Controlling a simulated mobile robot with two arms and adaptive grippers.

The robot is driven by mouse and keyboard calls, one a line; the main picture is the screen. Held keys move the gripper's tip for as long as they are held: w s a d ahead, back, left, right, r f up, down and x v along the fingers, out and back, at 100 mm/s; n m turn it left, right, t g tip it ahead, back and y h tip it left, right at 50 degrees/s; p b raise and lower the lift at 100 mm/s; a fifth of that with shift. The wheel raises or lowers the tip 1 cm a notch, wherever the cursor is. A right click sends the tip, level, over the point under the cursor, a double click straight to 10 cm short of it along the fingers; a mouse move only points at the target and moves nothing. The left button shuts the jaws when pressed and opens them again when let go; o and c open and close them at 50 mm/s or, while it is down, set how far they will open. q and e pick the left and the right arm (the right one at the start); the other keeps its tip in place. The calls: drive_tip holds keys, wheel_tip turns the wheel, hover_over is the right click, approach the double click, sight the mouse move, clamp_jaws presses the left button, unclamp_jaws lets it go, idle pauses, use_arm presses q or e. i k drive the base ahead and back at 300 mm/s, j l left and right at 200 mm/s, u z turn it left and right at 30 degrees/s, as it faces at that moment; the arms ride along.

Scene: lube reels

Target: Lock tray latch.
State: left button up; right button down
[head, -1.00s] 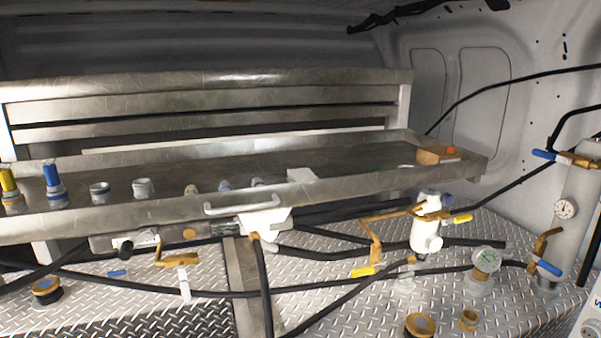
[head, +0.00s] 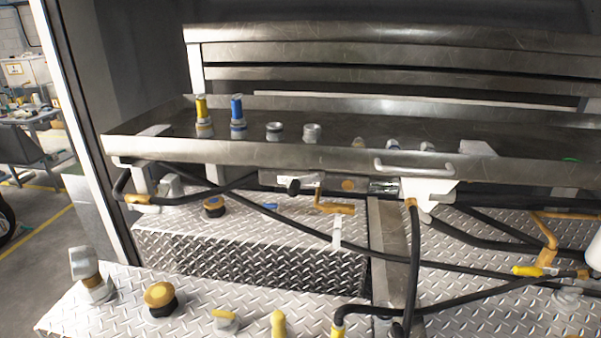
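The metal tray (head: 270,148) spans the head view with its raised front lip facing me. A light grey handle (head: 420,170) sits on its front edge, right of centre, above a white bracket (head: 428,192). Under the front lip, left of the handle, is a silver fitting with a black knob (head: 293,187), which looks like the tray latch. I cannot tell whether it is locked. Neither of my grippers is in view.
A yellow-topped fitting (head: 202,115), a blue-topped fitting (head: 237,118) and several caps stand on the tray. Black hoses (head: 412,260) hang and cross below it. Several fittings stand on the diamond-plate deck (head: 250,245). Open floor shows at far left.

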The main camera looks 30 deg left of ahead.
sight(294, 185)
drive_tip(key=i+j, duration=0.1)
drive_tip(key=j, duration=0.65)
drive_tip(key=j+u, duration=0.1)
drive_tip(key=j, duration=0.65)
drive_tip(key=i, duration=0.05)
